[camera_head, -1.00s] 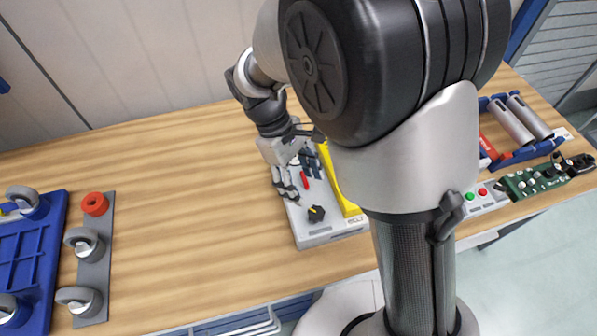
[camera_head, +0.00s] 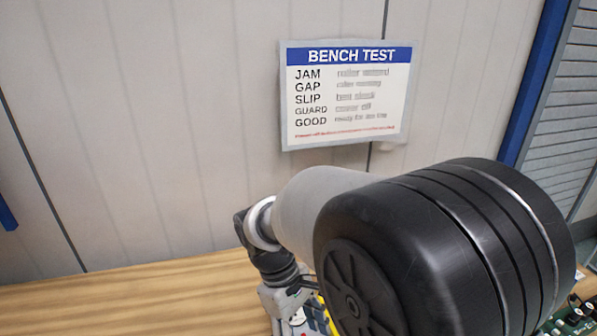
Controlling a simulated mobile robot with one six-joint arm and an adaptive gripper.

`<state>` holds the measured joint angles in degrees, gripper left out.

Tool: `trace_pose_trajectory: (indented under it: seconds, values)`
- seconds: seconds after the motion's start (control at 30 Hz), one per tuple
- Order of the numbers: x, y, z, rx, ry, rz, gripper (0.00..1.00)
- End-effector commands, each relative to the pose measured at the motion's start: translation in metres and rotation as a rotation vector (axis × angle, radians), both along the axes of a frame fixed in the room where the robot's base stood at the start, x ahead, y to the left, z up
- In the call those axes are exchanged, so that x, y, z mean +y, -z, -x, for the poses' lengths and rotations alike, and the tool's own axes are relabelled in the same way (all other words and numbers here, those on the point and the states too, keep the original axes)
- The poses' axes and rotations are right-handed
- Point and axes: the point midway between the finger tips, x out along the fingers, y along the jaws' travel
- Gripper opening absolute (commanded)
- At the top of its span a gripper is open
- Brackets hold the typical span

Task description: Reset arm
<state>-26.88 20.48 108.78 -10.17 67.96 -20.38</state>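My arm rises from the lower right, with a large black joint and a pale grey link in front of the bench. My gripper (camera_head: 286,308) hangs from the wrist at the bottom edge, over the wooden bench. Its fingers are cut off by the frame, so I cannot see whether they are open or shut. A bit of the device with yellow (camera_head: 325,318) shows beside the gripper; the rest is out of frame or hidden by my arm.
A "BENCH TEST" sign (camera_head: 345,95) listing JAM, GAP, SLIP, GUARD and GOOD hangs on the grey panel wall (camera_head: 150,130). The bare wooden bench top (camera_head: 130,295) is clear at left. A green circuit board (camera_head: 572,320) shows at the lower right corner.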

Motion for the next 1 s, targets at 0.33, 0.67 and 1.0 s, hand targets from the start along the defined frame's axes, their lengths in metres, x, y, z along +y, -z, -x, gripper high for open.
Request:
trace_pose_trajectory:
  seconds: [0.33, 0.67, 1.0]
  values:
    - [-0.077, -0.088, 0.052, -0.313, 0.414, -0.175, 0.55]
    - [-0.121, -0.113, 0.116, -0.599, 0.771, -0.317, 0.55]
    - [-0.129, -0.112, 0.133, -0.684, 0.873, -0.36, 0.55]
